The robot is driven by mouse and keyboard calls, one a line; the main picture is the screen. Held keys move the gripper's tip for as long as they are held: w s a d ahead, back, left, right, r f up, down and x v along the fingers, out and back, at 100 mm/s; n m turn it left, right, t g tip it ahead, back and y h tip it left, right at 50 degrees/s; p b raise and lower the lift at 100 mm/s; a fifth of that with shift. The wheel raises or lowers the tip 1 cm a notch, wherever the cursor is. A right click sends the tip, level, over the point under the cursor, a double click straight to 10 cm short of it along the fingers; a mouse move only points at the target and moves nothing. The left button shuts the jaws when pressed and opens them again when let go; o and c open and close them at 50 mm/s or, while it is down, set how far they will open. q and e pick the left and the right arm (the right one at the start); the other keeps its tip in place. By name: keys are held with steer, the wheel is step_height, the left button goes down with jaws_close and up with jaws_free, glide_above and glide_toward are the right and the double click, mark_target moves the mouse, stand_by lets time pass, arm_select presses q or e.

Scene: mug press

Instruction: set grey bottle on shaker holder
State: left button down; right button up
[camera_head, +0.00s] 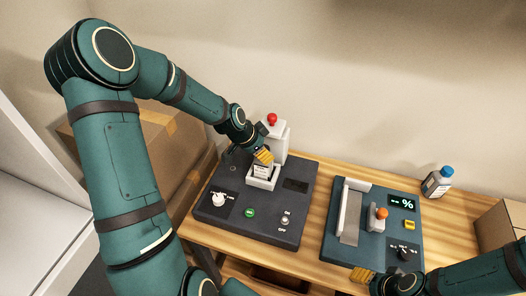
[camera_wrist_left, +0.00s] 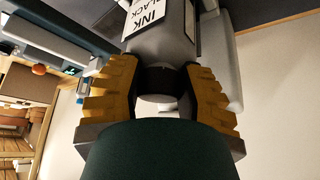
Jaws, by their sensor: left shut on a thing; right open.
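My left gripper (camera_head: 264,157) is shut on the grey bottle, at the white shaker holder (camera_head: 262,184) on the dark machine. In the left wrist view the grey bottle (camera_wrist_left: 163,45) sits between the yellow fingers, with a white label reading "INK" and "BLACK". In the head view only a small part of the bottle (camera_head: 261,170) shows under the fingers, at the holder's opening. I cannot tell whether it rests on the holder's floor. My right gripper (camera_head: 362,275) is open and empty at the front edge of the teal device.
A white column with a red knob (camera_head: 272,119) stands right behind the holder. The dark machine (camera_head: 234,222) has a white knob, a green button and a switch. The teal device (camera_head: 395,245) stands to its right. A blue-capped bottle (camera_head: 436,186) and cardboard boxes (camera_head: 158,150) stand around.

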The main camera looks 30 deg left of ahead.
arm_select(q)
steer(key=c, duration=0.7)
jaws_free()
steer(key=shift+f, duration=0.15)
arm_select(e)
steer(key=shift+f, duration=0.1)
arm_select(q)
steer(key=shift+o, duration=0.2)
steer(key=shift+a+r, duration=0.1)
steer(key=shift+r, duration=0.3)
arm_select(e)
steer(key=shift+r, duration=0.2)
arm_select(q)
steer(key=p+v, duration=0.1)
steer(key=v, duration=1)
steer(key=shift+s+r+p, duration=0.15)
steer(key=shift+r+p, duration=0.1)
steer(key=shift+p, duration=0.15)
arm_select(e)
steer(key=shift+r, duration=0.9)
arm_select(q)
steer(key=shift+a, duration=0.1)
